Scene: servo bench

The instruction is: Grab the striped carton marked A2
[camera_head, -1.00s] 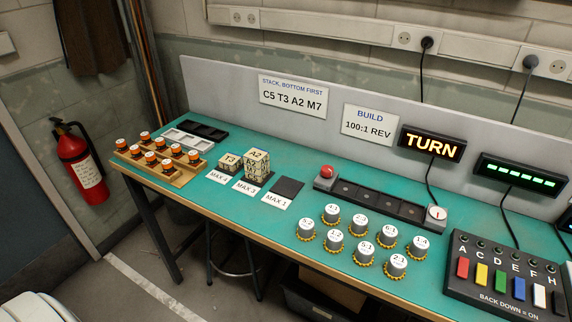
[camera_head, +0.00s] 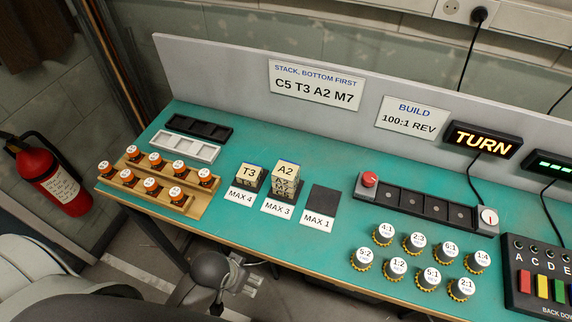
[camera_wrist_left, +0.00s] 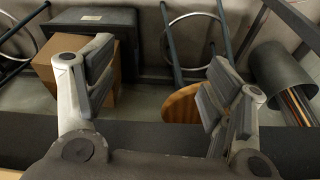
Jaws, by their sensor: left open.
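The carton marked A2 (camera_head: 287,170) is a cream box with dark patterned sides, in the head view at the bench's middle left. It is on top of a short stack of similar cartons (camera_head: 285,189) behind the MAX 3 label. The carton marked T3 (camera_head: 249,173) is to its left, behind the MAX 4 label. My left gripper (camera_head: 246,279) is below and in front of the bench's front edge, apart from the cartons. In the left wrist view its jaws (camera_wrist_left: 160,82) are open and empty above the floor. My right gripper is not in view.
An empty dark pad (camera_head: 324,199) is right of the A2 stack. A wooden rack (camera_head: 138,198) of orange-banded jars is at the left. Several white-topped knobs stand front right, before a dark rail (camera_head: 424,207). Below the bench are a cardboard box (camera_wrist_left: 105,103) and stools.

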